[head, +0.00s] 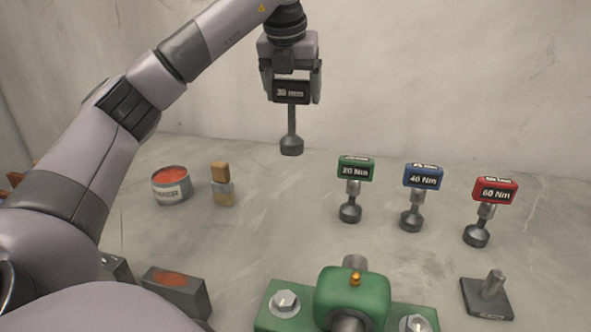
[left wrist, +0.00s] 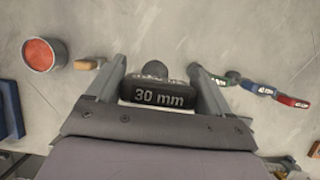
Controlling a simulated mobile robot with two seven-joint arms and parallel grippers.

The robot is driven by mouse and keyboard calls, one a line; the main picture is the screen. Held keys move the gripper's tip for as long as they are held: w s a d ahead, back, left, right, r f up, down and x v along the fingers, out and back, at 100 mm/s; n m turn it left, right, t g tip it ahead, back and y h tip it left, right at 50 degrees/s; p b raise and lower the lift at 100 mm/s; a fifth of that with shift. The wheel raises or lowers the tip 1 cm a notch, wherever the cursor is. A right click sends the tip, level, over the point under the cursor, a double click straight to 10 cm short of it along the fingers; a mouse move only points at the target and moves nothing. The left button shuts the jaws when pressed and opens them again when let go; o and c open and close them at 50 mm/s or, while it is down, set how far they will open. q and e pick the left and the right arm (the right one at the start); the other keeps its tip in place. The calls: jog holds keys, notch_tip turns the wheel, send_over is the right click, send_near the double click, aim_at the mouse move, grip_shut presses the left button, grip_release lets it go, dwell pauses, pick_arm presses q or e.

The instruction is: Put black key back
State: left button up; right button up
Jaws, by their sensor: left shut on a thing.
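The black key has a black block head marked 30 mm in the left wrist view (left wrist: 160,96), and a grey shaft with a wider socket end (head: 291,146) in the head view. My left gripper (head: 291,92) is shut on the black head and holds the key upright in the air, socket end down, at the upper middle of the head view. In the left wrist view the head sits between the two fingers. My right gripper is not in view.
Green (head: 355,170), blue (head: 422,177) and red (head: 494,190) keys stand in a row at right. A dark base with a peg (head: 488,296) is at lower right. A green bearing housing (head: 352,295) is in front. A tin (head: 172,186) and a brush (head: 222,186) stand left.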

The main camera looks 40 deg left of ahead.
pick_arm(q)
notch_tip(320, 180, down, 14)
jog(key=shift+f+b, duration=0.2)
jog(key=shift+b, duration=0.2)
jog(key=o, duration=1.4)
jog(key=shift+f, duration=0.15)
jog(key=v, duration=1.2)
jog(key=shift+d, duration=0.1)
